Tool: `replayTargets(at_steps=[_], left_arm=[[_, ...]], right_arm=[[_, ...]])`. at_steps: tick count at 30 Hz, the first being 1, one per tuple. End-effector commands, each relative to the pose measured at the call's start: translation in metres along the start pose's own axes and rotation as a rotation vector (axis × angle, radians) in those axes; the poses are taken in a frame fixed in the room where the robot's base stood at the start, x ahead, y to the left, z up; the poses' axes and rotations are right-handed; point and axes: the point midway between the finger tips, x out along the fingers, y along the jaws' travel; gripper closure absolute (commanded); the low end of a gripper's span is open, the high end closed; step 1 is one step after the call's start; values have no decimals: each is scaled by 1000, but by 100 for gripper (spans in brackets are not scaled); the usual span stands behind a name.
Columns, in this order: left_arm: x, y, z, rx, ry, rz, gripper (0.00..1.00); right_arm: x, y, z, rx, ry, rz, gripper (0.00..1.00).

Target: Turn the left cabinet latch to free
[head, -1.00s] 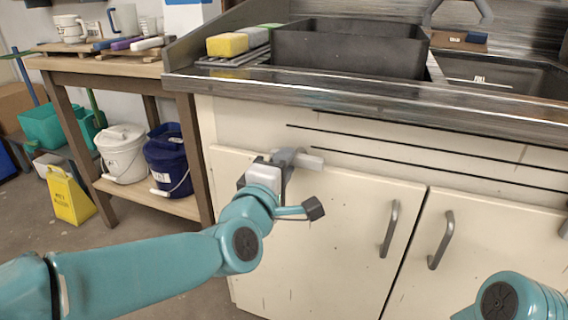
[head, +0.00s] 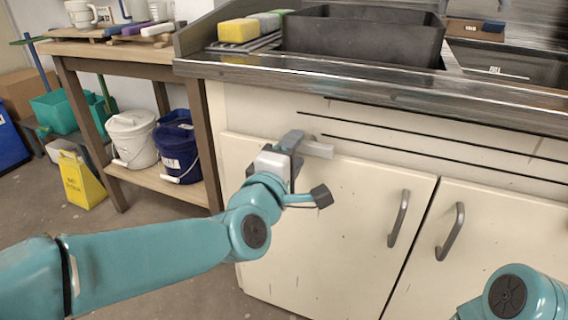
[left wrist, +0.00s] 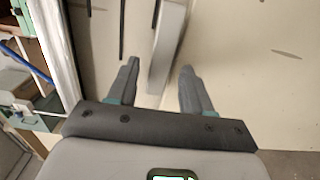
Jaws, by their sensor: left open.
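The left cabinet latch (head: 317,149) is a pale grey bar at the top of the left cabinet door (head: 340,205). It lies nearly level, tipping slightly down to the right, and its left end is hidden behind my gripper. My left gripper (head: 291,143) is at that end, with its jaws open. In the left wrist view the latch (left wrist: 168,45) passes between the two spread fingers of the gripper (left wrist: 160,68), closer to the left finger. I cannot tell whether a finger touches it. My right gripper is out of view.
Door handles (head: 398,218) and (head: 450,231) stick out to the right. The counter edge (head: 400,92) overhangs above, with a black tub (head: 360,40) on it. A wooden table (head: 110,48) stands at left, with a white bucket (head: 132,138) and blue bucket (head: 178,150) below.

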Motion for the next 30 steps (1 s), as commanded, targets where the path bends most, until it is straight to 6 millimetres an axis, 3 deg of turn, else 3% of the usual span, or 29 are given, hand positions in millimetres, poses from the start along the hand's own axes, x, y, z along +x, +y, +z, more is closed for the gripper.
replayTargets(at_steps=[5, 12, 18, 24, 30], left_arm=[[-30, 3, 0, 0, -2, 1, 50], [-95, 4, 0, -1, -2, 2, 50], [-138, 3, 0, -1, -2, 1, 50], [-158, 1, 0, -1, -1, 0, 50], [-161, 0, 0, -1, 0, -1, 50]], right_arm=[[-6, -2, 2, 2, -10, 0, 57], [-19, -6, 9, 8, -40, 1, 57], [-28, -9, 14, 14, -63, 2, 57], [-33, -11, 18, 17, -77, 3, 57], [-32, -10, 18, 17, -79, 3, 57]])
